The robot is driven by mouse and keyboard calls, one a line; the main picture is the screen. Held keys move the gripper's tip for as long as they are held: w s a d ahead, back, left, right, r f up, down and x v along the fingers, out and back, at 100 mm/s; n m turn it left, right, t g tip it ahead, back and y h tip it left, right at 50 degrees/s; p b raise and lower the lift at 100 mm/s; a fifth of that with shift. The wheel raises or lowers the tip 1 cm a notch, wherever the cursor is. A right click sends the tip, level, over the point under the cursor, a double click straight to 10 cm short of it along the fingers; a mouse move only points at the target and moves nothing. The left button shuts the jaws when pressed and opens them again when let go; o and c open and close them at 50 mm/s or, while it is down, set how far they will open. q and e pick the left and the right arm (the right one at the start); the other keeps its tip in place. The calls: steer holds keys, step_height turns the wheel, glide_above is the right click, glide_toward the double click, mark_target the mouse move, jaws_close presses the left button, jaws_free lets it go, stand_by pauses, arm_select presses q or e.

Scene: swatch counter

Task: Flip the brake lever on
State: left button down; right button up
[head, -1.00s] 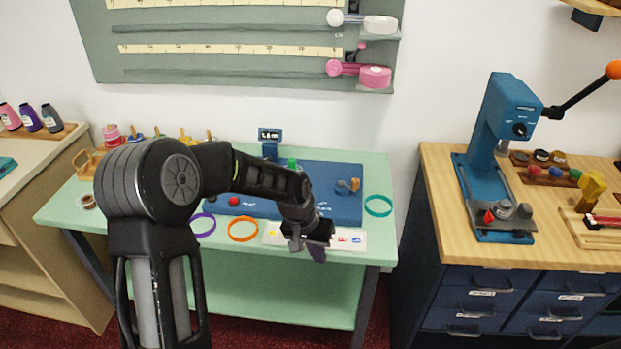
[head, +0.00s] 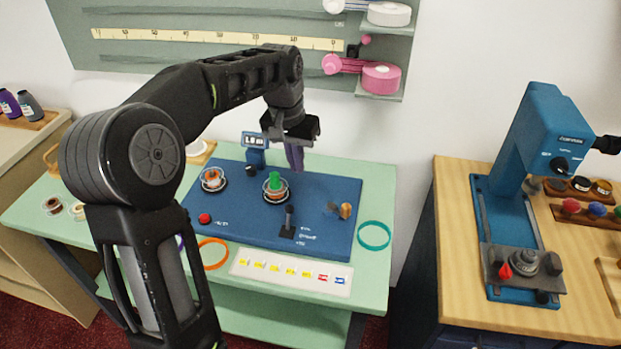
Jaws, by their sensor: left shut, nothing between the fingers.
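The blue winding board (head: 330,190) lies on the mint-green table. Near its front middle a small dark lever (head: 289,219) stands up from a black plate, with small white print to its right that I cannot read for sure; I take it as the brake lever. My left gripper (head: 295,163) points down above the back part of the board, behind the lever and apart from it. Its purplish fingers are shut with nothing between them. My right gripper is not in view.
On the board are a green-topped spindle (head: 274,182), another spool (head: 212,179), a red button (head: 205,218), a black knob (head: 251,171) and a small display (head: 254,141). An orange ring (head: 212,265), a teal ring (head: 374,235) and a label strip (head: 290,272) lie around it.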

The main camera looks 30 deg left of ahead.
mark_target(289, 218)
arm_select(q)
steer(key=shift+s+a+r, duration=0.15)
steer(key=shift+r, duration=0.25)
steer(key=f, duration=0.3)
steer(key=w+f, duration=0.1)
steer(key=f, duration=0.2)
steer(key=f+p, duration=0.1)
steer(key=f, duration=0.2)
steer(key=shift+w, duration=0.2)
steer(key=shift+s+f, duration=0.1)
steer(key=shift+f, duration=0.3)
steer(key=shift+s+d+r+p, duration=0.15)
steer(key=shift+s+r+p, duration=0.1)
steer(key=shift+s, duration=0.4)
steer(key=shift+s+d+r+p, duration=0.1)
steer(key=shift+s+p, duration=0.1)
steer(key=shift+s, duration=0.4)
steer(key=shift+s+d, duration=0.1)
steer(key=shift+s, duration=0.4)
